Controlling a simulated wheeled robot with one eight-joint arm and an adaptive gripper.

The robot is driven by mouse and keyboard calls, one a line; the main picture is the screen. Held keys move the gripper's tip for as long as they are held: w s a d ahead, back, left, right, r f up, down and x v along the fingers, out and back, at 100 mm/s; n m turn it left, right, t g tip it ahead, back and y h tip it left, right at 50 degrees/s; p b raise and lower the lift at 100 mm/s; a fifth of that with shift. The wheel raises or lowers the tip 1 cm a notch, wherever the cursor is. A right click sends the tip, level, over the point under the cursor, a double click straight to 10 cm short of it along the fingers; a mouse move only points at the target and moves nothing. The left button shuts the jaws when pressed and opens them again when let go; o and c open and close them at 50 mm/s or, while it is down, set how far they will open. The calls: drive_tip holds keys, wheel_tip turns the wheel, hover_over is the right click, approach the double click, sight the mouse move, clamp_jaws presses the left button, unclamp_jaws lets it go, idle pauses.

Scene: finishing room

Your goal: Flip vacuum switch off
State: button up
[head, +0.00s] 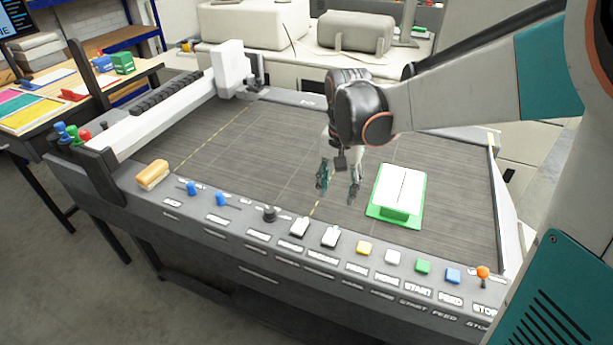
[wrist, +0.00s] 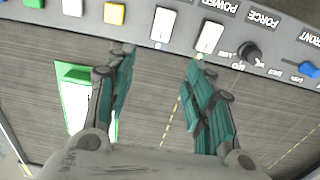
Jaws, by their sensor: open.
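Two white rocker switches sit side by side on the grey front panel. The right one (head: 331,236) appears to be the vacuum switch, though its label is too small to read surely; it also shows in the wrist view (wrist: 163,25). The left one (head: 299,227) is the power switch, with its POWER label legible in the wrist view (wrist: 209,36). I cannot tell which way either rocker is tilted. My gripper (head: 338,190) is open and empty above the dark bed, behind the switches. In the wrist view its fingers (wrist: 162,62) point toward the panel, apart from the switches.
A black knob (head: 269,214) is left of the switches, and a yellow button (head: 364,248) is right of them. A green-edged board with a white sheet (head: 399,190) lies on the bed (head: 250,150). An orange-topped stop control (head: 483,272) is at the panel's right end.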

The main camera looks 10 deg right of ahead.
sight(334, 229)
wheel_tip(334, 229, down, 14)
drive_tip(key=b, duration=0.4)
drive_tip(key=shift+c, duration=0.5)
drive_tip(key=c, duration=1)
